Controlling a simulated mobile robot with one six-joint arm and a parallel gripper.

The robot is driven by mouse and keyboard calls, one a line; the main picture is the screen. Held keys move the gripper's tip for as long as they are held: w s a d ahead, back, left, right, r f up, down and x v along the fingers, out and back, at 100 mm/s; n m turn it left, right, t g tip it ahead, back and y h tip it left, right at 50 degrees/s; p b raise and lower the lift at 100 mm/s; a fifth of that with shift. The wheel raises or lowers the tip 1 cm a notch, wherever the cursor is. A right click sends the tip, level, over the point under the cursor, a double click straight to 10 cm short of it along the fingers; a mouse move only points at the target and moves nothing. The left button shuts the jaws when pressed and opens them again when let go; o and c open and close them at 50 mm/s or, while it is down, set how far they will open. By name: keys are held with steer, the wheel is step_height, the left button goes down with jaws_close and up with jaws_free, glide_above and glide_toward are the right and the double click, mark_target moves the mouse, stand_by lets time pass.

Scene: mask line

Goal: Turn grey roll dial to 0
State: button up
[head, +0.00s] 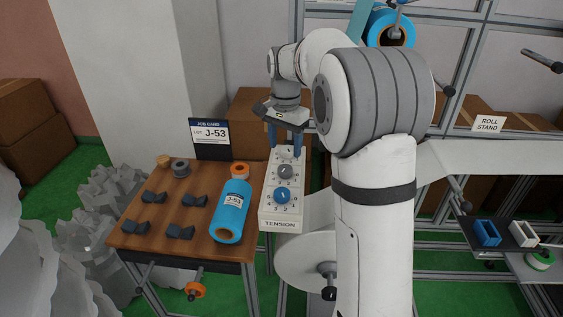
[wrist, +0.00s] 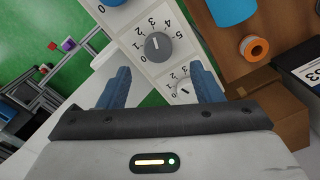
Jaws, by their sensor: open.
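The white panel labelled TENSION (head: 281,224) carries a column of dials. The grey dial (head: 285,172) is in the middle, with a blue dial (head: 281,195) nearer the label and a white dial (head: 284,153) at the far end. The white dial (wrist: 184,88) lies between the fingertips in that picture. My gripper (head: 285,140) is open and empty, pointing down above the white-dial end; it also shows in the wrist view (wrist: 161,78).
Left of the panel, a wooden table (head: 150,241) holds a blue roll (head: 231,211), an orange-and-white roll (head: 240,170), several dark clips and a job card (head: 210,138) reading J-53. Cardboard boxes (head: 248,113) stand behind. A metal frame fills the right.

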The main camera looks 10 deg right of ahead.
mark_target(285, 167)
step_height(285, 167, down, 7)
steer(key=shift+r, duration=0.1)
steer(key=shift+c, duration=0.5)
